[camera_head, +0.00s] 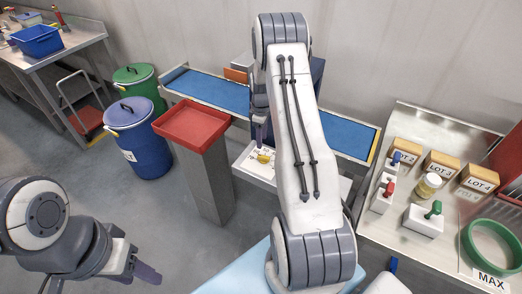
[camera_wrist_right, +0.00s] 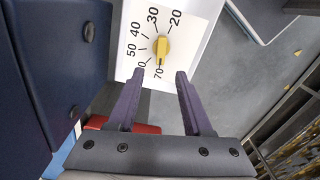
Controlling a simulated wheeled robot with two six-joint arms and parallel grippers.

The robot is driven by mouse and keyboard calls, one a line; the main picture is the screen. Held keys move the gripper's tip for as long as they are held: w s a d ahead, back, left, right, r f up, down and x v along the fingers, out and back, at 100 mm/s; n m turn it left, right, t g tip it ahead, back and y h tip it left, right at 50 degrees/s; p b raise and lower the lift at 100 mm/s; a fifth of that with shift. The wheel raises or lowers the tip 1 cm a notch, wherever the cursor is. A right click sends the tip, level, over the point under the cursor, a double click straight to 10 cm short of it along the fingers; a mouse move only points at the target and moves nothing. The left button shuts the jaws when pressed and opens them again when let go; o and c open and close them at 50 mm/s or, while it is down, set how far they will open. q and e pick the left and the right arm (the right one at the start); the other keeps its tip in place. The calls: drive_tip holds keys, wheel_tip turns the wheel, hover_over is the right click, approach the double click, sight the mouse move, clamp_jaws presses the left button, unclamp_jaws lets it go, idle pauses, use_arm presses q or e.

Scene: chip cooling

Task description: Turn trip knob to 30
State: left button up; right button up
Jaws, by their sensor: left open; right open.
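The yellow trip knob (camera_wrist_right: 161,48) sits on a white dial plate (camera_wrist_right: 190,22) with printed numbers from 20 to 70. One end of the knob lies by the 70; I cannot tell for sure which end is the pointer. My right gripper (camera_wrist_right: 160,73) is open, with its two purple fingers short of the knob, which shows between and beyond the tips. In the head view the knob (camera_head: 264,157) and plate (camera_head: 247,162) are partly hidden by my right arm. My left gripper (camera_head: 146,272) is open and empty at the lower left.
A blue conveyor (camera_head: 215,90) runs behind my right arm. A red tray (camera_head: 192,122) on a grey pedestal stands left of the dial. A metal table (camera_head: 400,222) at right holds lot boxes, small coloured-handled blocks, a jar and a green ring (camera_head: 471,258). Blue and green drums stand at left.

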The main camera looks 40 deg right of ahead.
sight(261, 155)
wheel_tip(261, 155, down, 9)
drive_tip(key=p, duration=0.3)
drive_tip(key=shift+r, duration=0.15)
clamp_jaws()
